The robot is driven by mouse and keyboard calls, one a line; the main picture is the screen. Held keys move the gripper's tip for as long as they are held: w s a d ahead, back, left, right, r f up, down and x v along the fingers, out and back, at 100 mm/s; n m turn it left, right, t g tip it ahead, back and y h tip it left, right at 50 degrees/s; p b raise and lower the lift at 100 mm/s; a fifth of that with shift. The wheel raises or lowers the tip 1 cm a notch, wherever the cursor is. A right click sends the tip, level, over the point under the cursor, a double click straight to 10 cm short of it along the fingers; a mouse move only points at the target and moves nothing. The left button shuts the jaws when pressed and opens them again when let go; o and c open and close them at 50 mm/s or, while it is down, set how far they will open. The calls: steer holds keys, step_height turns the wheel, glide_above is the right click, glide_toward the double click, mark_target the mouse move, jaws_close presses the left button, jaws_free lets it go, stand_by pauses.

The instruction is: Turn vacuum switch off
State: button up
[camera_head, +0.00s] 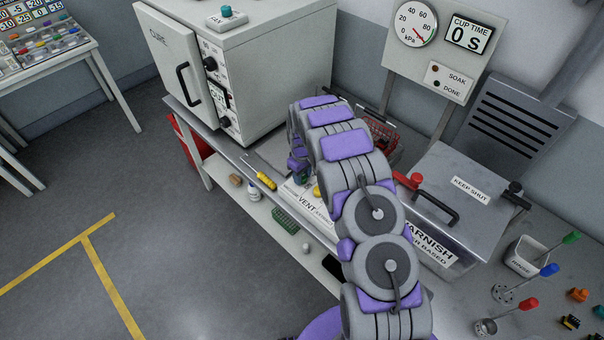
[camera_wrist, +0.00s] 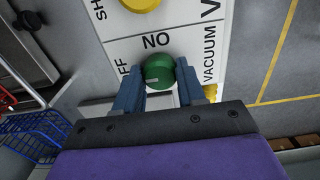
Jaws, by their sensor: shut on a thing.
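In the wrist view, a round green knob (camera_wrist: 159,72) sits between the two dark blue fingers of my gripper (camera_wrist: 158,85), which is shut on it. The knob is on a white switch panel (camera_wrist: 115,22). Letters reading "NO" are just above the knob, "FF" is to its left by a finger, and "VACUUM" runs along the right. The knob's lower part and stem are hidden by the gripper. In the head view, my arm covers most of this spot, and part of a white panel marked "VENT" (camera_head: 309,205) shows beside it.
A yellow knob (camera_wrist: 140,4) is on the panel. A blue wire basket (camera_wrist: 35,138) is at left. In the head view, a white oven (camera_head: 270,60) stands left of my arm and a varnish box (camera_head: 465,190) right. A yellow screwdriver (camera_head: 266,181) lies on the bench edge.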

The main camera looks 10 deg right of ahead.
steer(key=shift+w+r, duration=0.1)
stand_by(0.4)
steer(key=o, duration=1.1)
steer(key=shift+c, duration=0.2)
step_height(320, 180, up, 17)
steer(key=shift+p, duration=0.4)
steer(key=shift+r, duration=0.1)
